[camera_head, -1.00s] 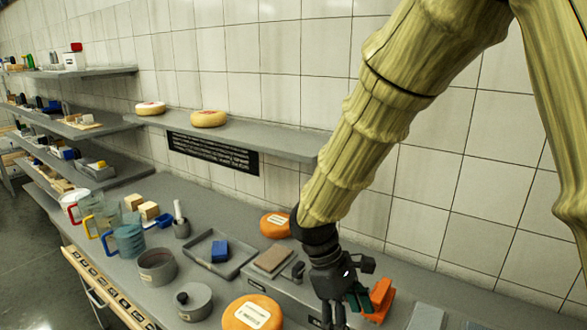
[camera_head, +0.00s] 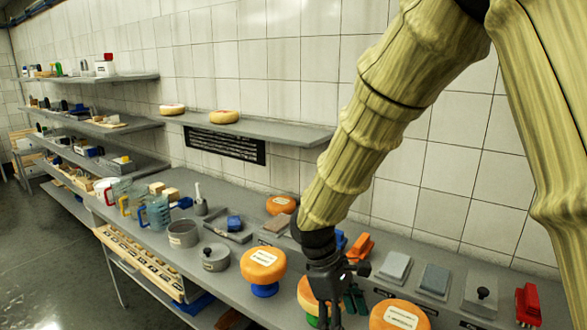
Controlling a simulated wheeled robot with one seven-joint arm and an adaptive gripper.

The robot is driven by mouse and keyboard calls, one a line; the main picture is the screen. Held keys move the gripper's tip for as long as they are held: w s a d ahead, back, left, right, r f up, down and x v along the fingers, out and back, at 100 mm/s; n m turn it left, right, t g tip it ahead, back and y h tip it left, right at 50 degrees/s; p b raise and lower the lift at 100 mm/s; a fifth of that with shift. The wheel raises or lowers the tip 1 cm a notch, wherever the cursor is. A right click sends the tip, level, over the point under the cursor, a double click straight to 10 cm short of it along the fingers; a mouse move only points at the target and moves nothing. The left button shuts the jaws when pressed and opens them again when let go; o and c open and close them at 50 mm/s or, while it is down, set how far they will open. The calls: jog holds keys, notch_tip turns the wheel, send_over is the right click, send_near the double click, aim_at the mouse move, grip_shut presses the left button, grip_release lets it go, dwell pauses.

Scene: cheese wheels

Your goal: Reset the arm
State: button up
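My gripper (camera_head: 333,307) hangs at the end of my arm, pointing down in front of the worktop (camera_head: 222,277). Its dark fingers show at the bottom centre of the head view, in front of an orange cheese wheel (camera_head: 307,297) that they partly hide. I cannot tell how far apart the fingers are or whether they touch that wheel. Another orange wheel with a white label (camera_head: 263,264) sits on a blue stand to the left. A third (camera_head: 399,316) is at the bottom edge, right of the gripper.
A wall shelf (camera_head: 283,132) holds two pale cheese wheels (camera_head: 224,117). Pots (camera_head: 183,234), jugs (camera_head: 156,213) and a tray stand left on the worktop. Grey blocks (camera_head: 434,280) and a red item (camera_head: 528,304) lie right. Open floor (camera_head: 50,260) is at far left.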

jog(key=w+f+y, duration=0.1)
jog(key=w+f, duration=0.2)
jog(key=f, duration=0.6)
jog(key=s+d+f+m+y+b, duration=0.15)
jog(key=s+f, duration=0.25)
jog(key=f, duration=0.4)
jog(key=s+f+m+y, duration=0.1)
jog(key=s+f+m, duration=0.25)
jog(key=f, duration=0.45)
jog(key=s+d+f+m+y+b, duration=0.1)
jog(key=s+f, duration=0.3)
jog(key=f, duration=0.4)
jog(key=s+d+f+m+t+b, duration=0.1)
jog(key=s+d+f+m, duration=0.1)
jog(key=s+d+f, duration=0.2)
jog(key=s+d+f+m+t, duration=0.1)
jog(key=s+d+f+m, duration=0.2)
jog(key=s, duration=0.7)
notch_tip(320, 180, down, 4)
jog(key=shift+s+d+f+t+b, duration=0.2)
jog(key=shift+d+t+b, duration=0.15)
jog(key=shift+d, duration=0.65)
jog(key=shift+h, duration=0.25)
